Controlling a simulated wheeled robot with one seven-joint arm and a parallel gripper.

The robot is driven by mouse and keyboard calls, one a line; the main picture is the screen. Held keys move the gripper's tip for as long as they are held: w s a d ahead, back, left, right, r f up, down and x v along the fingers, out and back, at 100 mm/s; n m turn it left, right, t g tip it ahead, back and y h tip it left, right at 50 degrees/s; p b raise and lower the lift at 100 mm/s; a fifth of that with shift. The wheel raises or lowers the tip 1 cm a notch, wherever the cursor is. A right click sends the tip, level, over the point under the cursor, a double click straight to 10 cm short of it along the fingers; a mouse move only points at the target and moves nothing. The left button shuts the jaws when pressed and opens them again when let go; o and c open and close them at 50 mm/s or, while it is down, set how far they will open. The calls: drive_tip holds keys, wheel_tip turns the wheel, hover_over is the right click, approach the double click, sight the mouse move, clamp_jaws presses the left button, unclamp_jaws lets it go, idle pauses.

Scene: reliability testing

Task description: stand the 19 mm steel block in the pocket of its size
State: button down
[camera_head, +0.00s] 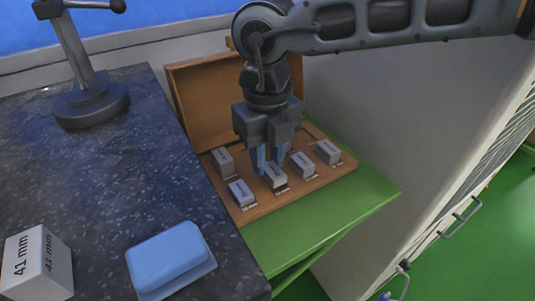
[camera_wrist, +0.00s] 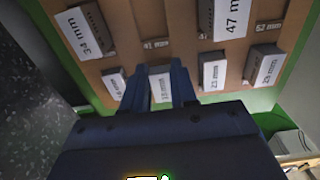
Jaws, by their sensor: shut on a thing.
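The 19 mm steel block (camera_head: 276,178) is a small grey block with a white label. It is upright in the front row of the wooden case (camera_head: 249,215). My gripper (camera_head: 268,160) points down with its blue fingers closed on it. In the wrist view the block (camera_wrist: 161,88) shows between the fingertips (camera_wrist: 160,78), its label partly readable. It is at its place in the row, but I cannot tell whether it sits fully down in the pocket. The pocket's walls are hidden by the block and fingers.
Neighbouring blocks stand close on both sides, a small one (camera_head: 241,193) left and the 23 mm one (camera_wrist: 212,74) right. The 34 mm (camera_wrist: 86,30) and 47 mm (camera_wrist: 226,18) blocks stand behind. A 41 mm block (camera_head: 38,262) and blue pad (camera_head: 170,258) lie on the dark stone slab (camera_head: 95,195).

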sight(268, 163)
drive_tip(key=shift+f+b, duration=0.45)
drive_tip(key=shift+f, duration=0.05)
drive_tip(key=c, duration=0.8)
unclamp_jaws()
drive_tip(key=shift+r+b, duration=0.45)
drive_tip(key=shift+r, duration=3.5)
